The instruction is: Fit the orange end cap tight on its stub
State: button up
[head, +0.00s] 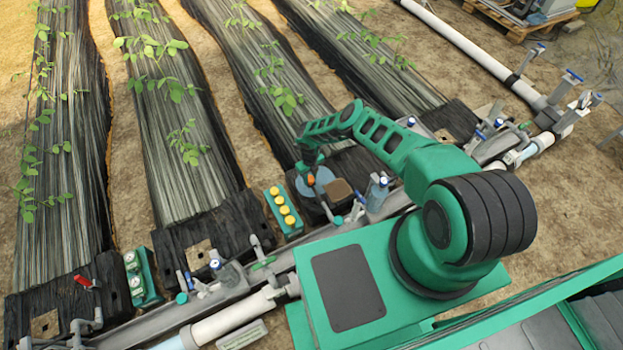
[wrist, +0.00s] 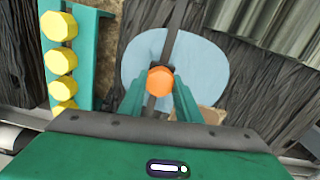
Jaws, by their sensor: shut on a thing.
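The orange end cap (wrist: 160,80) is between the two green fingers of my gripper (wrist: 160,100) in the wrist view. My gripper is shut on it. In the head view the cap shows as a small orange spot (head: 311,180) below my gripper (head: 310,172), over a light blue round patch (head: 325,176). That patch (wrist: 205,65) also lies behind the cap in the wrist view. A dark narrow strip (wrist: 174,25) runs up the picture from behind the cap. I cannot make out the stub, or tell whether the cap touches anything beneath it.
A green rack with yellow caps (head: 283,211) stands left of my gripper; it also shows in the wrist view (wrist: 85,75). A grey pipe run with valves (head: 377,192) crosses nearby. Black-covered plant beds (head: 180,150) extend behind.

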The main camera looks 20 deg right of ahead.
jog(key=shift+w+d+r+m, duration=0.15)
jog(key=shift+w+m, duration=0.2)
jog(key=shift+m, duration=0.15)
jog(key=o, duration=1.1)
jog(key=shift+s, duration=0.15)
jog(key=shift+s+r, duration=0.15)
jog(key=shift+r, duration=2.1)
jog(key=shift+s+r, duration=0.15)
jog(key=shift+r, duration=2.05)
